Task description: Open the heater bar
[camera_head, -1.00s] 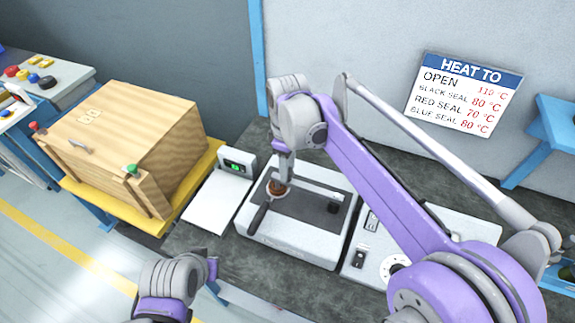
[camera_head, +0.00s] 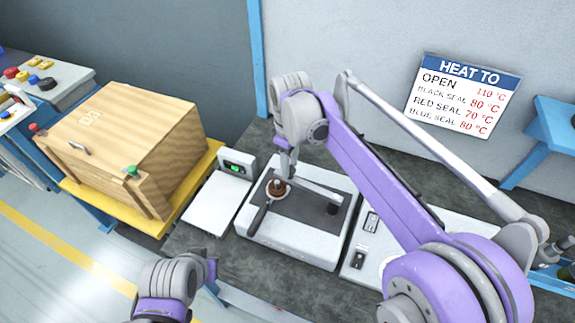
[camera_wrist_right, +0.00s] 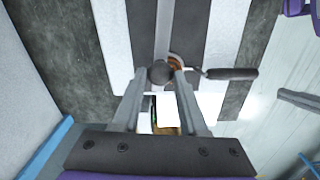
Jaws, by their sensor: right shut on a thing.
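The heater bar (camera_head: 318,191) is a pale bar over the dark top of a white bench unit (camera_head: 290,238), running left from a dark pivot (camera_head: 332,208). In the right wrist view the bar (camera_wrist_right: 164,30) ends in a dark round knob (camera_wrist_right: 159,73). My right gripper (camera_wrist_right: 160,80) is shut on this knob; in the head view the gripper (camera_head: 284,176) is at the bar's left end. A round brown-filled holder (camera_head: 275,188) with a black handle sits on the unit, just beside the knob. My left gripper (camera_head: 211,270) is low in the head view, its fingers unclear.
A white scale with a green display (camera_head: 237,166) stands left of the unit. A wooden box (camera_head: 125,145) is on a yellow stand further left. A switch panel (camera_head: 364,240) stands right of the unit, partly behind my right arm. A heat sign (camera_head: 463,95) is on the wall.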

